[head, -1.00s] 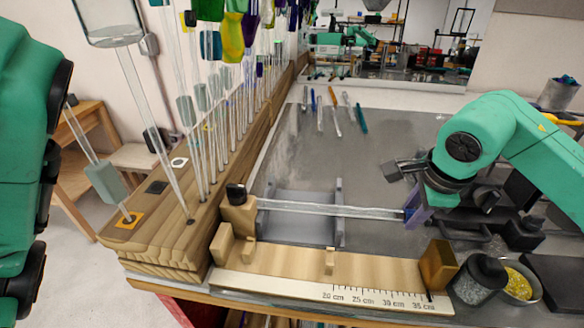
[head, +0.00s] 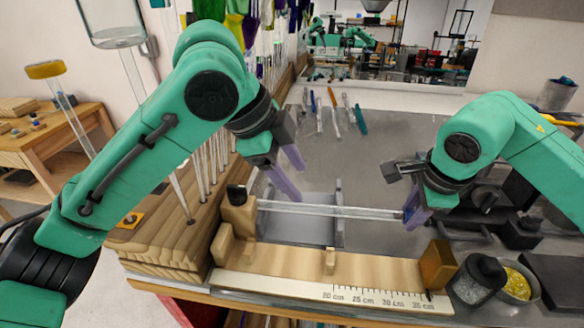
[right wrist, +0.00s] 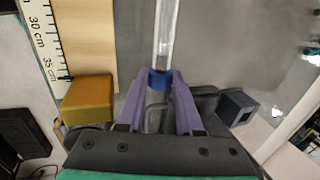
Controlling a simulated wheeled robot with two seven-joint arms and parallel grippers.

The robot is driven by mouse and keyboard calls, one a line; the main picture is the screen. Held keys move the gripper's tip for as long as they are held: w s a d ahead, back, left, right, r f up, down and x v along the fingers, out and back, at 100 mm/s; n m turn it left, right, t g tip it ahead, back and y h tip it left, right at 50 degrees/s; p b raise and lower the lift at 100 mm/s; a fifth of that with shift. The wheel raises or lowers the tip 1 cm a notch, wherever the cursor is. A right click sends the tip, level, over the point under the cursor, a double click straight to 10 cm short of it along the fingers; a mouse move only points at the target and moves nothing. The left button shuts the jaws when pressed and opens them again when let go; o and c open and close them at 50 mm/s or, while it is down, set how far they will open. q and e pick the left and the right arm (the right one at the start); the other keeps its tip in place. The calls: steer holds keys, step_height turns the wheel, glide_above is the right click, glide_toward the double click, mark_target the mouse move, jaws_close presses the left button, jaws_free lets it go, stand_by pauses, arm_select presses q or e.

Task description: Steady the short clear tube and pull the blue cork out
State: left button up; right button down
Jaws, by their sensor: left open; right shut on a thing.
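The short clear tube (head: 330,209) lies level over a grey cradle (head: 339,188), its left end at a wooden block (head: 236,214). The tube also shows in the right wrist view (right wrist: 166,35). The blue cork (right wrist: 158,80) sits at the tube's near end in that view, between the purple fingers of my right gripper (right wrist: 160,86). My right gripper (head: 412,212) is shut on the cork at the tube's right end, hiding most of it in the head view. My left gripper (head: 301,184) is open and empty, above and behind the tube's left part, apart from it.
A wooden ruler board (head: 300,280) lies in front of the tube, with a brass-coloured block (head: 437,264) at its right end. Upright glass rods stand in a wooden rack (head: 165,255) at left. A dark jar (head: 479,280) and a yellow-filled bowl (head: 517,284) stand at right.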

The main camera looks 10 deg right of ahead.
mark_target(319, 207)
arm_select(q)
steer(key=x, duration=1.1)
steer(key=shift+f, duration=0.1)
steer(key=shift+c, duration=0.3)
jaws_close()
